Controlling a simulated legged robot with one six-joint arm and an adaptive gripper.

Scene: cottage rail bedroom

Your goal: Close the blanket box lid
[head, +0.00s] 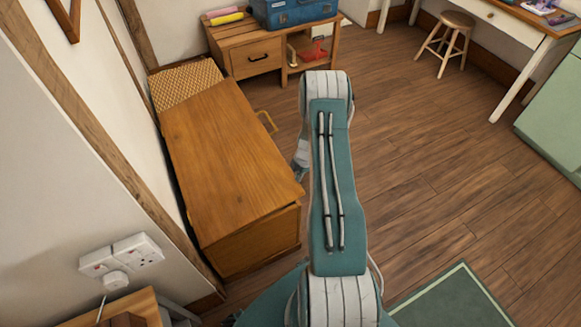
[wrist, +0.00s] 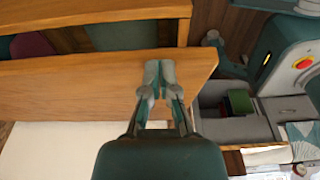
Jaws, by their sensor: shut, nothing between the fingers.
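The blanket box (head: 255,245) is a long wooden chest along the left wall. Its orange-brown lid (head: 225,150) fills most of its top in the head view. A light wooden handle (head: 266,122) sticks out at its right side. In the wrist view the lid (wrist: 60,75) is a plank, with a gap between it and another wooden board (wrist: 90,10). Teal and maroon things show in that gap. My gripper (wrist: 155,75) is shut and empty, its fingertips over the lid's plank; contact is unclear. My arm mostly hides it in the head view.
A low wooden cabinet (head: 258,68) with a blue case (head: 292,10) stands beyond the box. A woven panel (head: 186,84) lies at the box's far end. A stool (head: 446,45) and desk stand back right.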

